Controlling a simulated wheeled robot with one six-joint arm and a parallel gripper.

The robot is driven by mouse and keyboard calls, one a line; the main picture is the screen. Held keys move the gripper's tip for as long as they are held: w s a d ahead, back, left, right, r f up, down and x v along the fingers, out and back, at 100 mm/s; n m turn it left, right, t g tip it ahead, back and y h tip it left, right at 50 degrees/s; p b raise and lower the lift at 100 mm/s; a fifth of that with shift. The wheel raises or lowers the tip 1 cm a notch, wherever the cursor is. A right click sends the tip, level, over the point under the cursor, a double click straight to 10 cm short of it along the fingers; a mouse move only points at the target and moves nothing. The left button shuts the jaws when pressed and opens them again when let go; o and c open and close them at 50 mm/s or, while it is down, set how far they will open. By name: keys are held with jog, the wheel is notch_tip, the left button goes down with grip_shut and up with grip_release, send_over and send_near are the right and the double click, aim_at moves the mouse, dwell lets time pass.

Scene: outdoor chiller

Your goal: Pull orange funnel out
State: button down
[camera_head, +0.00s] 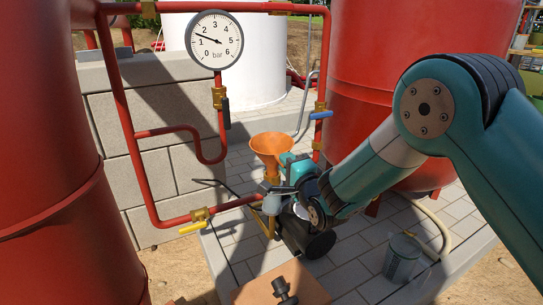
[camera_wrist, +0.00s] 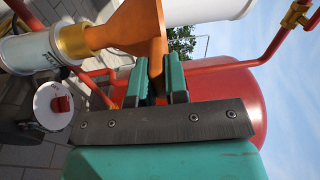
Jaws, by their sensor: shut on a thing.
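The orange funnel (camera_head: 271,146) stands upright with its wide mouth up in the head view. In the wrist view the funnel (camera_wrist: 120,30) lies sideways across the top, its neck meeting a brass collar (camera_wrist: 72,42) on a white cylinder (camera_wrist: 28,50). My gripper (camera_head: 283,168) is at the funnel's right side. In the wrist view my gripper's teal fingers (camera_wrist: 157,78) are shut on the funnel's flat orange tab. The neck's lower end is hidden, and I cannot tell how deep it sits in the collar.
Red pipes with a pressure gauge (camera_head: 214,40), a yellow-handled valve (camera_head: 195,227) and a blue-handled valve (camera_head: 320,115) stand around the funnel. Large red tanks (camera_head: 372,60) flank the space. Open air lies above the funnel.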

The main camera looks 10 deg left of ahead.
jog(key=shift+r, duration=0.35)
jog(key=shift+r+p, duration=1.55)
jog(key=shift+r, duration=1)
jog(key=shift+d+f, duration=0.1)
